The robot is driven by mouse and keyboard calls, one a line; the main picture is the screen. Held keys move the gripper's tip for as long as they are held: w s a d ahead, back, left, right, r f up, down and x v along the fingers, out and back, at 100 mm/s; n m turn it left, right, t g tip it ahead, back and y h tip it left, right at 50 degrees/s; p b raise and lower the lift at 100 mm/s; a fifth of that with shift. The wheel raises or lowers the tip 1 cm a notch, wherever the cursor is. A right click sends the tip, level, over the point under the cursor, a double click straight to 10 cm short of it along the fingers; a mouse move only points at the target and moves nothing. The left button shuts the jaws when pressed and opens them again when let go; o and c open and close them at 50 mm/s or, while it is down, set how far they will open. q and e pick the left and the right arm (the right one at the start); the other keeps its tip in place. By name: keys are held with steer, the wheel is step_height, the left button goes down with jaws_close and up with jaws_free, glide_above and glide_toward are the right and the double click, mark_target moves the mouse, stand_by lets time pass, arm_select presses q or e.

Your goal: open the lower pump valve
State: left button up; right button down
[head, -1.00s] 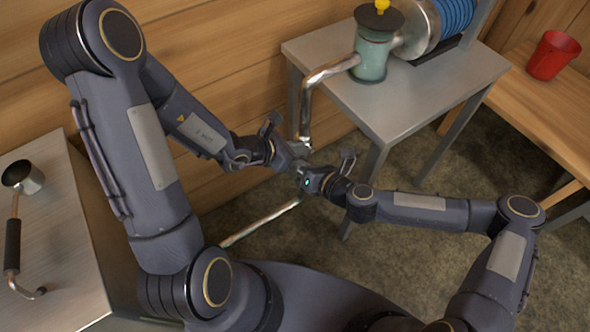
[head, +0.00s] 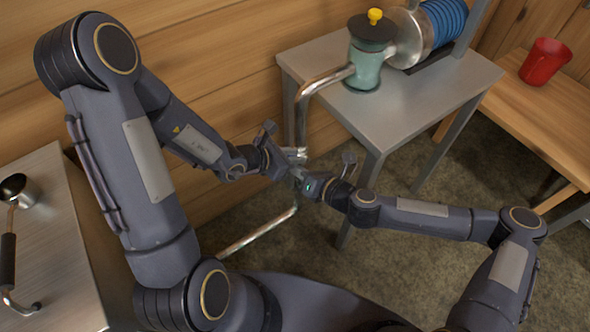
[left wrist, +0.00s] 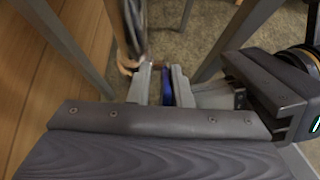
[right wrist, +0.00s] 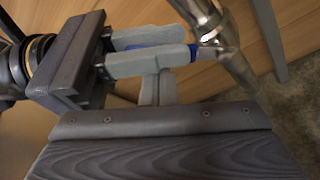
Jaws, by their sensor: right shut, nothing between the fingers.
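The lower pump valve shows only as a blue handle part. In the left wrist view the blue handle (left wrist: 167,86) lies between the fingers of my left gripper (left wrist: 162,84), close against the right finger. In the right wrist view the blue handle (right wrist: 193,51) sticks out past my left gripper's fingertips (right wrist: 190,48), beside the metal pipe (right wrist: 207,18). Whether those fingers press on it I cannot tell. My right gripper (right wrist: 157,74) is shut and empty, just beside the left one. In the head view my left gripper (head: 294,157) and right gripper (head: 299,177) meet at the pipe and hide the valve.
The pipe (head: 325,80) runs down from the green pump (head: 364,70) on a grey table (head: 420,105). A table leg (head: 361,195) stands close to my right arm. A red cup (head: 545,62) is on the bench at right. A ladle (head: 9,255) lies at left.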

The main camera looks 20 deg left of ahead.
arm_select(q)
steer(key=shift+s+d+f, duration=0.25)
steer(key=shift+s+d, duration=0.05)
steer(key=shift+s, duration=0.15)
arm_select(e)
steer(key=shift+w+r, duration=0.1)
steer(key=shift+w, duration=0.2)
arm_select(q)
steer(key=w+v, duration=0.1)
steer(key=v, duration=0.6)
steer(key=s+d+r+m+g+h, duration=0.1)
steer(key=s+d+r+m, duration=0.1)
steer(key=s+r+m, duration=0.35)
steer(key=s+d+r+m+g+h, duration=0.1)
steer(key=s+d+r+m+h, duration=0.15)
steer(key=r+m, duration=0.6)
steer(key=s+a+m+g+y+p, duration=0.1)
steer(key=s+a+m+y, duration=0.5)
steer(key=s+m, duration=0.3)
steer(key=a+m, duration=0.1)
steer(key=m, duration=0.2)
steer(key=shift+s+m, duration=0.15)
steer(key=shift+m, duration=0.25)
arm_select(e)
steer(key=shift+w+d+r+m+g+y, duration=0.15)
steer(key=shift+r+m+y, duration=0.1)
steer(key=shift+m, duration=0.3)
steer(key=shift+d+r+m+g+y, duration=0.15)
steer(key=shift+r+m, duration=0.1)
steer(key=shift+m, duration=0.3)
